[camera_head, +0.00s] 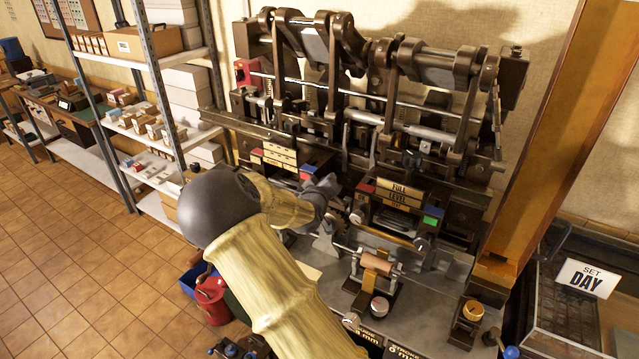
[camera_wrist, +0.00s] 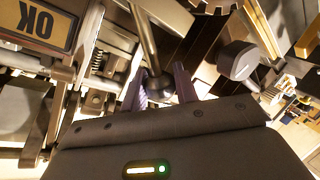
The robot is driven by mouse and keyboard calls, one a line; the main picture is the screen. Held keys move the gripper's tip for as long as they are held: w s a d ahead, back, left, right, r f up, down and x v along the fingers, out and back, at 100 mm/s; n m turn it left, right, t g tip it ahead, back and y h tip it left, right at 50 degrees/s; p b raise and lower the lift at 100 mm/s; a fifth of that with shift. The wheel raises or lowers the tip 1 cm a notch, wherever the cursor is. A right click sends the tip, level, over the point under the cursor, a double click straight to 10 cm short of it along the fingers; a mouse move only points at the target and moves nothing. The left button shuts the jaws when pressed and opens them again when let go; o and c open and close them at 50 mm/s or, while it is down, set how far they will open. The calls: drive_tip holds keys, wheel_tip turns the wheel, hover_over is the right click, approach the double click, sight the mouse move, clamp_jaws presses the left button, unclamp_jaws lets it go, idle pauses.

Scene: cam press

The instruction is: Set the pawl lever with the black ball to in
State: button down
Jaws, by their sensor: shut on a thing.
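In the wrist view, my gripper (camera_wrist: 161,80) has one finger on each side of the black ball (camera_wrist: 158,89) at the end of a metal rod, the pawl lever (camera_wrist: 143,37). It is shut on this ball. The rod runs from the ball up the picture, into the machine. In the head view my gripper (camera_head: 325,192) is at the front of the press, left of the plates reading FULL and LEVEL. My own arm hides the ball and most of the lever there. I cannot tell from these views whether the lever stands at in.
An OK plate (camera_wrist: 45,25) and a spring are on the left in the wrist view. A round grey knob (camera_wrist: 238,61) is close by on the right.

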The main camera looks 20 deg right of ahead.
drive_tip(key=shift+a+f, duration=0.1)
drive_tip(key=shift+f, duration=0.05)
drive_tip(key=c, duration=1.1)
unclamp_jaws()
drive_tip(key=b+v, duration=0.2)
drive_tip(key=v, duration=1.5)
drive_tip(key=shift+s+a, duration=0.15)
